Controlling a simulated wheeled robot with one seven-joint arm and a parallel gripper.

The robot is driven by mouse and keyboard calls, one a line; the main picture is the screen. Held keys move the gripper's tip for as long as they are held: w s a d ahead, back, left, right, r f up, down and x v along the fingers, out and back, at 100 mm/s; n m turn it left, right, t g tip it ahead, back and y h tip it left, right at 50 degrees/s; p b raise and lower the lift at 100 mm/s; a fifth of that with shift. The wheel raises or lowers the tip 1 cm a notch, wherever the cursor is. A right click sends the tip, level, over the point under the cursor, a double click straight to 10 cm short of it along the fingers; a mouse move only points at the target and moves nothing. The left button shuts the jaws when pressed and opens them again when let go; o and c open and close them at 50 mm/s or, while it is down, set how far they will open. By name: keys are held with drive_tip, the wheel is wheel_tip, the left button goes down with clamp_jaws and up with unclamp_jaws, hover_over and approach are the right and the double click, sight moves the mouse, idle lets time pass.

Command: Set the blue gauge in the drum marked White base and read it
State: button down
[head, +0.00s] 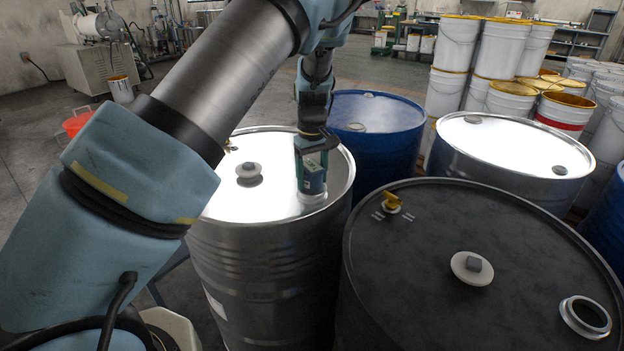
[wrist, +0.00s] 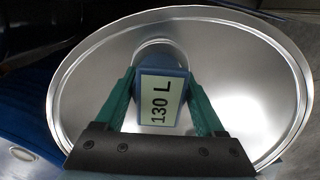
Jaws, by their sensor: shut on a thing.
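The blue gauge (head: 314,183) is upright over the right part of the lid of a bare steel drum (head: 270,270), its lower end at a pale round collar (head: 312,198). How deep it sits is hidden. My gripper (head: 311,168) is shut on the gauge from above. In the wrist view, my green fingers (wrist: 160,95) flank the gauge (wrist: 160,78), and its white face reads "130 L", turned sideways. The steel lid (wrist: 245,75) surrounds it there. A pale label on the drum's side is not readable, so I cannot tell whether it says White base.
A black drum (head: 450,225) with an open ring (head: 586,317) is close at front right. A blue drum (head: 375,120) and another steel drum (head: 515,150) stand behind. White buckets (head: 455,45) are stacked at the back.

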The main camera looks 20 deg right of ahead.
wheel_tip(320, 180, up, 9)
drive_tip(key=shift+r+b, duration=0.2)
drive_tip(key=shift+b, duration=1)
wheel_tip(320, 180, up, 12)
drive_tip(key=p, duration=0.9)
drive_tip(key=shift+f, duration=0.2)
